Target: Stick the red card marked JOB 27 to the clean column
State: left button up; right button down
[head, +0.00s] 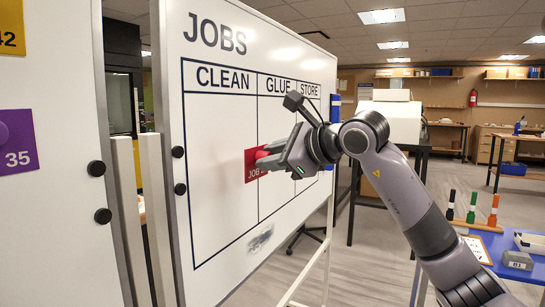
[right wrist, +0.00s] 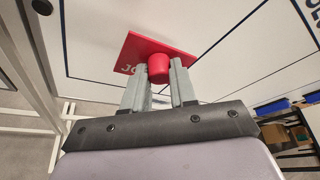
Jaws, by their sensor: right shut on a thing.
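The red card (head: 251,168) stands in front of the whiteboard (head: 220,225), at the right part of the CLEAN column (head: 222,130). In the head view it overlaps the line between CLEAN and GLUE. White lettering starting "JO" shows; the rest is hidden by my gripper. My right gripper (head: 270,158) is shut on the card's red knob, which also shows in the right wrist view (right wrist: 158,68) between the fingertips. The card (right wrist: 135,50) looks tilted in that view. I cannot tell whether it touches the board. My left gripper is not in view.
The board also has GLUE (head: 278,83) and STORE (head: 310,90) columns and a dark smudge (head: 260,238) below the grid. A purple card marked 35 (head: 15,142) and a yellow card marked 42 (head: 10,28) hang on a panel at left. Markers (head: 472,207) stand on a table at right.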

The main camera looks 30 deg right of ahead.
aim_at(255, 152)
jog(key=w+p, duration=0.1)
jog(key=w+a+p, duration=0.1)
jog(key=w+a, duration=0.1)
jog(key=w, duration=0.1)
jog(key=shift+w+a+r+p, duration=0.1)
jog(key=shift+a+p, duration=0.15)
jog(key=shift+p, duration=0.15)
jog(key=shift+w+a, duration=0.2)
jog(key=shift+w, duration=0.1)
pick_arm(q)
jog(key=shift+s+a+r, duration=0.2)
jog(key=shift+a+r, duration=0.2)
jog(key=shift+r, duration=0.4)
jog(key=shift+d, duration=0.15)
pick_arm(e)
jog(key=c, duration=1.6)
grip_release()
jog(key=shift+c, duration=0.3)
